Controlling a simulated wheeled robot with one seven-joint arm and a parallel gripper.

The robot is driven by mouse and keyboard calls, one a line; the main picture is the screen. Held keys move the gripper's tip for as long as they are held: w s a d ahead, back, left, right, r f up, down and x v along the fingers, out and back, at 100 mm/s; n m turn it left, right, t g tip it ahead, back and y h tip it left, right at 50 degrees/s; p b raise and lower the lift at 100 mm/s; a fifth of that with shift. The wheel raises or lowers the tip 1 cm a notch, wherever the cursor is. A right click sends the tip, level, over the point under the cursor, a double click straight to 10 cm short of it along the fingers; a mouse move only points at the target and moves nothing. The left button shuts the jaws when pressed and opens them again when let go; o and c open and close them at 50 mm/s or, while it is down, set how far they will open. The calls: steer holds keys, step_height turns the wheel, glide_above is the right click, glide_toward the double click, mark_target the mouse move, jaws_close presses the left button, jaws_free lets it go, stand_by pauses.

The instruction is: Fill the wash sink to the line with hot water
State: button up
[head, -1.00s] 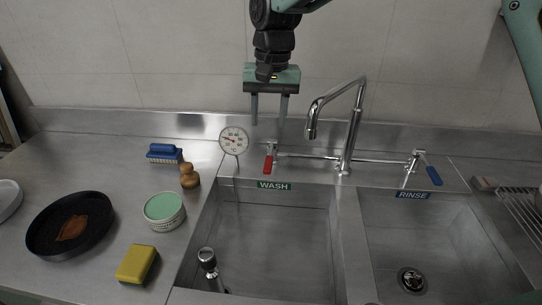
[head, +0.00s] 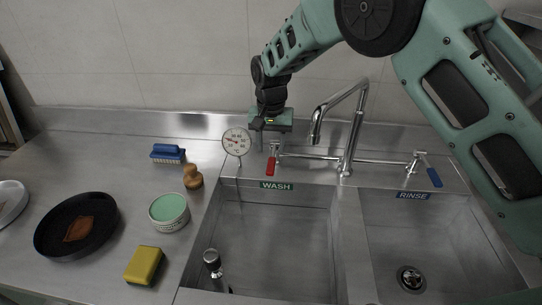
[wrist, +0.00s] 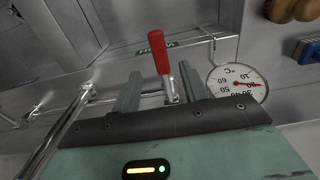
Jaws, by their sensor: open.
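The wash sink (head: 285,235) shows a bare steel floor, with no water visible and no line I can make out. The chrome spout (head: 340,105) curves over the sink's back right, with no stream visible. The round thermometer dial (head: 236,141) stands left of the lever. My gripper (head: 272,148) is open just above and behind the lever, which appears between its fingers in the wrist view (wrist: 160,90).
The rinse sink (head: 415,240), with a drain, and its blue lever (head: 433,176) are to the right. On the left counter are a blue brush (head: 168,153), a wooden-handled brush (head: 192,177), a green tub (head: 168,211), a yellow sponge (head: 143,265) and a black pan (head: 75,226).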

mark_target(271, 164)
step_height(271, 164, down, 6)
steer(key=shift+r+p, duration=0.1)
steer(key=shift+p, duration=0.55)
steer(key=shift+c, duration=0.3)
jaws_close()
